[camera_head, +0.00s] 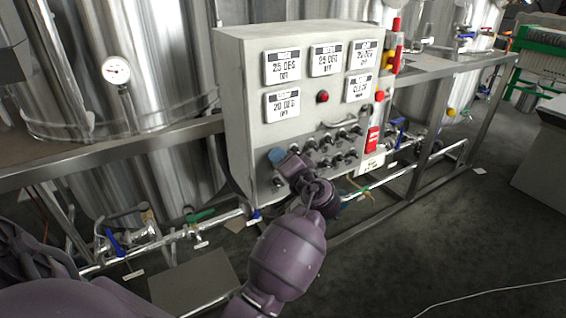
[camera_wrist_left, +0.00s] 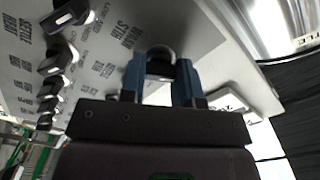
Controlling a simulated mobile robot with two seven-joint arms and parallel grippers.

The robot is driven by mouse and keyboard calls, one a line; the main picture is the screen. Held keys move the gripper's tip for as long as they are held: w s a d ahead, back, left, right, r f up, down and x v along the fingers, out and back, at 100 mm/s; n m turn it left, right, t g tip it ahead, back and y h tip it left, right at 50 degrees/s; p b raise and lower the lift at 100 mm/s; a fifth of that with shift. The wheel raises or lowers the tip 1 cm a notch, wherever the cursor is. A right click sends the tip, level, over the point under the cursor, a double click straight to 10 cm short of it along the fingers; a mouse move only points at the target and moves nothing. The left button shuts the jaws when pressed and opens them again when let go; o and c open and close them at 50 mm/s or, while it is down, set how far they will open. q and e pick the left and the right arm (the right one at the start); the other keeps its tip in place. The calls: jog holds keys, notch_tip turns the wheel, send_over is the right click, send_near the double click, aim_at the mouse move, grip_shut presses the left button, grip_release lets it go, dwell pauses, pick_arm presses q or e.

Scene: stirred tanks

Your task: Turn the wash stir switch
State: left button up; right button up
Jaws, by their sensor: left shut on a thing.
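The control box (camera_head: 240,100) is a pale grey cabinet with rows of black switches low on its front. My left gripper (camera_head: 278,157) is at the lower left of these switches, its blue fingertips against the panel. In the left wrist view, the two blue fingers (camera_wrist_left: 161,82) are shut on a dark round switch with a light cap, the wash stir switch (camera_wrist_left: 159,56). A label reading "WASH STIR" lies just beside it on the panel. The fingers hide the switch's sides, and its turn position cannot be told. My right gripper is not in view.
Other black switches (camera_wrist_left: 57,60) stand in a row close by. The panel also bears several displays, a red lamp (camera_head: 322,97) and a red switch box (camera_head: 373,139). Steel tanks (camera_head: 150,75) stand behind, with pipes and valves below. The floor at right is open.

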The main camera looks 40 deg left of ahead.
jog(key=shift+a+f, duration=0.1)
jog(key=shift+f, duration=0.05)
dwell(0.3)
pick_arm(q)
jog(key=o, duration=0.9)
jog(key=shift+v, duration=5.4)
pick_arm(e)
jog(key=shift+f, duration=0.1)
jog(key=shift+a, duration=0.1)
